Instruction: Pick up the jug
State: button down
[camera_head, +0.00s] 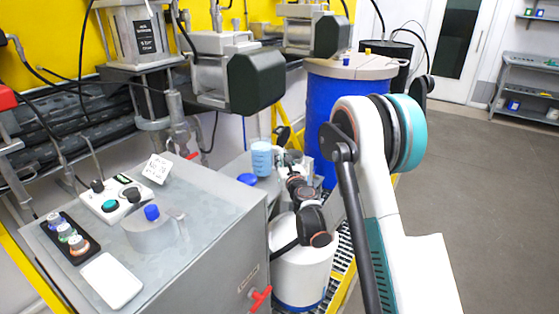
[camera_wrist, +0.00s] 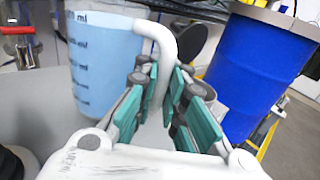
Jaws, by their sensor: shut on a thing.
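The jug (camera_head: 261,160) is a translucent light-blue measuring jug with dark volume marks. In the wrist view the jug (camera_wrist: 105,62) stands large at the left, upright, with its white handle curving down on its right side. My gripper (camera_wrist: 163,90) has its teal-padded fingers on both sides of that handle and is shut on it. In the head view my gripper (camera_head: 284,160) is at the jug's right side, small and partly hidden by the arm. The jug looks to be at or just above the grey surface; I cannot tell if it touches.
A round blue object (camera_head: 247,180) lies beside the jug. A large blue drum (camera_head: 333,120) stands behind to the right, and a white container (camera_head: 300,265) stands below my arm. A grey bench (camera_head: 205,215) with a switch box and bottles fills the front left. Open floor lies right.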

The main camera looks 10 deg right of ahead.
jog(key=s+d+p, duration=0.1)
jog(key=s+d, duration=1.1)
dwell(1.0)
jog(key=shift+d, duration=0.1)
jog(key=shift+s, duration=0.1)
